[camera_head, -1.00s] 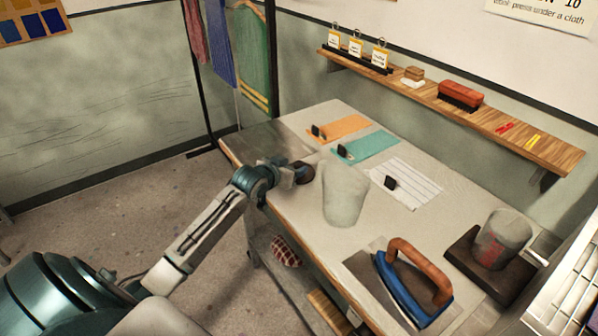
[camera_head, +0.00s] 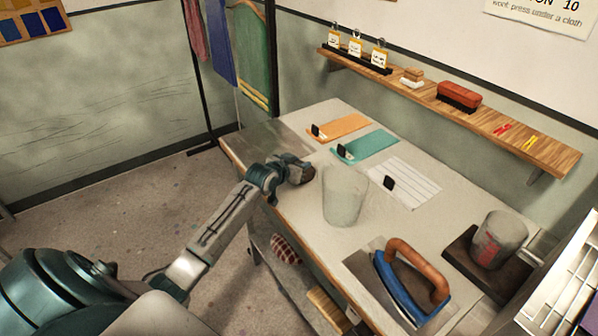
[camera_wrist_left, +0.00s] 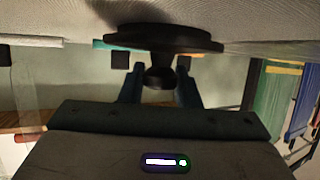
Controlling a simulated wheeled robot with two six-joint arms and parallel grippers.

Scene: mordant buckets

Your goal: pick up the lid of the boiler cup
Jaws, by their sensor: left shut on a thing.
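The lid (camera_wrist_left: 163,40) is a dark round disc with a knob (camera_wrist_left: 160,76), seen in the left wrist view, which looks upside down. My left gripper (camera_wrist_left: 160,88) is shut on the knob, one finger on each side of it. The disc lies roughly level with the pale table top; I cannot tell whether it touches. In the head view my left gripper (camera_head: 302,172) is low over the table's left part, just left of a clear cup (camera_head: 343,197). The lid is mostly hidden there by the gripper. My right gripper is not in view.
On the table (camera_head: 290,212), an iron (camera_head: 405,285) stands at the front and a grey cup (camera_head: 498,238) sits on a dark block at the right. Orange, teal and white cloths (camera_head: 405,187) lie behind. A wooden shelf (camera_head: 480,115) runs along the wall.

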